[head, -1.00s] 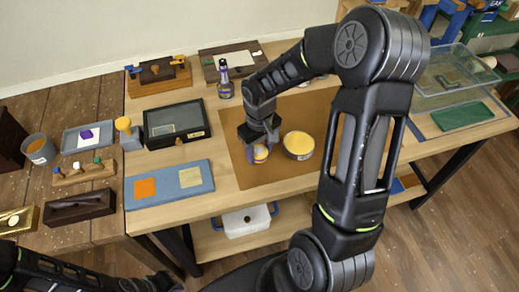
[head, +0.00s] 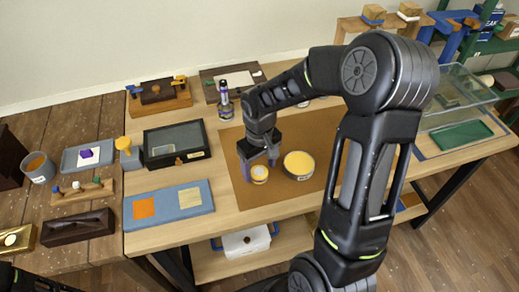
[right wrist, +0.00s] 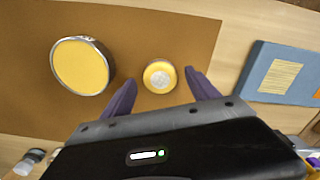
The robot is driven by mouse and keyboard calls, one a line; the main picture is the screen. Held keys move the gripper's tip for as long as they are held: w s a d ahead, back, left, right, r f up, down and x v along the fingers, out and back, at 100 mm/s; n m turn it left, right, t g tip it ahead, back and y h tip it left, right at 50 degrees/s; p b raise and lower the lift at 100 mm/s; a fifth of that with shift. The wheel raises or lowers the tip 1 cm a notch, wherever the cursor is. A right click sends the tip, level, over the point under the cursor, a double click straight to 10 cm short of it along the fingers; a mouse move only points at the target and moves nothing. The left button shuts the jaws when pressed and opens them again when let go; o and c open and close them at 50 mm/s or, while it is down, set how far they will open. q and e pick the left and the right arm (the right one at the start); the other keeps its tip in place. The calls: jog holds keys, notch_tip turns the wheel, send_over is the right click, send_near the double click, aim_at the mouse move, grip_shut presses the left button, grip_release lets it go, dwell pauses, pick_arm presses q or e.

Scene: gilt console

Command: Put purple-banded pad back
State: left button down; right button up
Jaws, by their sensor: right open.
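A small round yellow piece with a pale centre (head: 260,174) stands on the brown mat (head: 238,200); it also shows in the right wrist view (right wrist: 160,77). It is likely the pad, but I cannot make out a purple band on its side. My right gripper (head: 260,166) is just above it, open, with its purple fingers on either side. In the right wrist view the right gripper (right wrist: 161,73) shows a gap between each finger and the piece. My left gripper is out of view.
A wider yellow-topped round tin (head: 299,165) stands close to the right of the gripper. A bottle (head: 225,102) stands behind. A blue tray (head: 168,203) with orange and cream squares and a dark glass-topped case (head: 177,145) lie left. A clear glass box (head: 455,95) stands right.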

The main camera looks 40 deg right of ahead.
aim_at(259, 172)
notch_tip(259, 172, up, 10)
jog(key=shift+b, duration=0.35)
jog(key=shift+f, duration=0.1)
dwell(0.6)
